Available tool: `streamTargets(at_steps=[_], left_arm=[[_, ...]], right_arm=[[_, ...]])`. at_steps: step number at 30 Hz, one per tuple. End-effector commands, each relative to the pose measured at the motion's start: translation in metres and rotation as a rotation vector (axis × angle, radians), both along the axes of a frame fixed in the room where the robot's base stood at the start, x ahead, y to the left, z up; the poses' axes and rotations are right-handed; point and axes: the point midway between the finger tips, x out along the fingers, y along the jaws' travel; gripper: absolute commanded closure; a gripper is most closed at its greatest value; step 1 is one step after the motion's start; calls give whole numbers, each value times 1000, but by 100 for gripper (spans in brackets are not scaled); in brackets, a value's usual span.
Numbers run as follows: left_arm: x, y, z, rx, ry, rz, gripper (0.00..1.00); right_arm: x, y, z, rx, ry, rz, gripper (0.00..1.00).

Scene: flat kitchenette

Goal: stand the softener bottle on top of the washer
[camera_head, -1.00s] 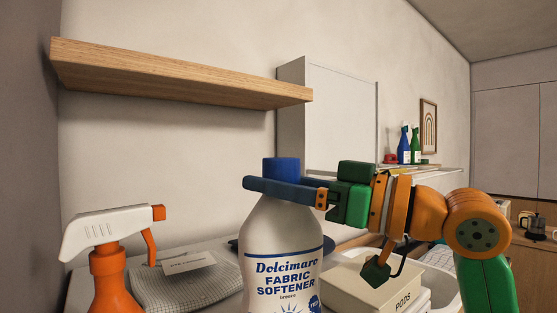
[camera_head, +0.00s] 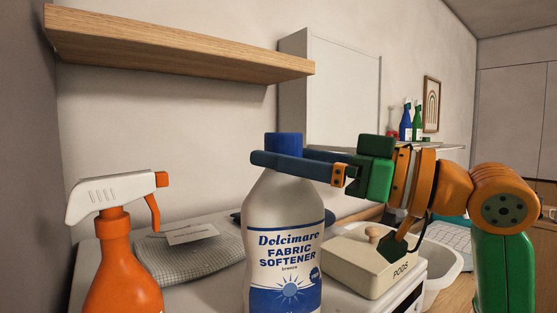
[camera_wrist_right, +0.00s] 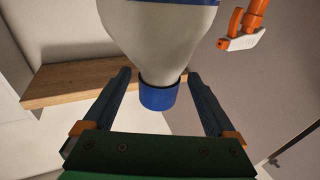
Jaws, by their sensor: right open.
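The softener bottle (camera_head: 283,245) is white with a blue cap (camera_head: 284,145) and a blue label. It looks upright at the front centre of the head view; its base is cut off, so what it rests on is hidden. My right gripper (camera_head: 282,158) is open at the bottle's neck, just below the cap, one finger crossing in front. In the right wrist view its fingers (camera_wrist_right: 160,80) lie either side of the neck and cap, with gaps. The washer appears to be the white-topped unit (camera_head: 205,295) behind the bottle. My left gripper is out of view.
An orange spray bottle (camera_head: 122,265) stands close at left. A grey cloth (camera_head: 190,262) with a card and a lidded pods box (camera_head: 365,262) lie on the white top. A wooden shelf (camera_head: 180,55) hangs above, and a basin (camera_head: 440,265) is at right.

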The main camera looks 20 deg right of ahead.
Motion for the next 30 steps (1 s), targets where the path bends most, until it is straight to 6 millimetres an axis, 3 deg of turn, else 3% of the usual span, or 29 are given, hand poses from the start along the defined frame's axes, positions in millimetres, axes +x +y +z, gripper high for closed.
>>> streamTargets(at_steps=[1,4,12,30], left_arm=[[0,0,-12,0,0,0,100],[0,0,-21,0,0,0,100],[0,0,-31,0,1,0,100],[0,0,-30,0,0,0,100]], right_arm=[[-10,-10,-8,1,-5,-5,9],[-32,-30,-11,1,-5,-5,9],[-71,-65,-13,0,-1,-1,9],[-74,-68,-12,-1,-1,0,9]])
